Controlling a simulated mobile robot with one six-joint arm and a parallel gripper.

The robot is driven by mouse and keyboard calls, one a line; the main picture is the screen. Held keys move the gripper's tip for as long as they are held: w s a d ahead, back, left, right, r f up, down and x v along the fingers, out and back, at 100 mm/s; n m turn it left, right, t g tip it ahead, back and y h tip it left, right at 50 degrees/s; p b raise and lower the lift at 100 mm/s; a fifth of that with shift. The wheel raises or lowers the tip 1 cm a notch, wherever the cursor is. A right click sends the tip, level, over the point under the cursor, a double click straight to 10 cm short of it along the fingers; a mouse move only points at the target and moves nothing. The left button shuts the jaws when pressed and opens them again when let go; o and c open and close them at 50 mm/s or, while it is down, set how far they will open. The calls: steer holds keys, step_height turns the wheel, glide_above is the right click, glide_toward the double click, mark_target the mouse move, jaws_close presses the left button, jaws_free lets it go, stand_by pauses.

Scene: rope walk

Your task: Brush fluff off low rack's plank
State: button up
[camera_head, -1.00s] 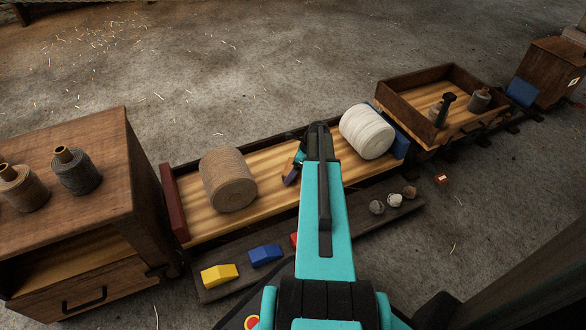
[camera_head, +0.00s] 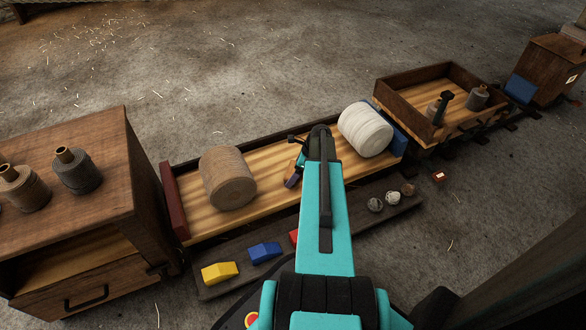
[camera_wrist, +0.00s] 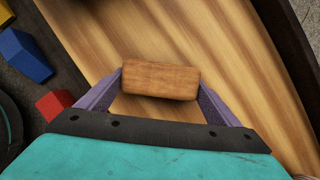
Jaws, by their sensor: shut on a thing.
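The low rack's pale wooden plank (camera_head: 268,185) runs between a dark red end piece and a blue one. It also fills much of the wrist view (camera_wrist: 95,30). My gripper (camera_head: 293,178) is over the plank, between a tan rope coil and a white one. In the wrist view its purple fingers are shut on a wooden brush block (camera_wrist: 160,80), gripped by its two ends. The brush's underside and any bristles are hidden, so I cannot tell whether it touches the plank. I cannot make out any fluff on the plank.
The tan coil (camera_head: 227,178) and the white coil (camera_head: 365,130) stand on the plank. In front, a dark board (camera_head: 335,222) carries yellow, blue and red blocks and several small balls. A wooden cabinet (camera_head: 95,185) is at left, an open tray (camera_head: 395,100) at right.

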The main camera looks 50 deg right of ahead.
steer(key=shift+s+a+r, duration=0.1)
steer(key=shift+s+a, duration=0.2)
steer(key=shift+s, duration=0.35)
steer(key=shift+p, duration=0.65)
steer(key=shift+w+d+p, duration=0.25)
steer(key=shift+w+p, duration=0.2)
steer(key=shift+w, duration=0.15)
steer(key=shift+w+d+p, duration=0.3)
steer(key=shift+w+p, duration=0.15)
steer(key=shift+w, duration=0.2)
steer(key=shift+w+d+p, duration=0.25)
steer(key=shift+w+p, duration=0.2)
steer(key=shift+w, duration=0.15)
steer(key=shift+s+d+p, duration=0.3)
steer(key=shift+d+p, duration=0.15)
steer(key=shift+d, duration=0.2)
steer(key=shift+f, duration=0.2)
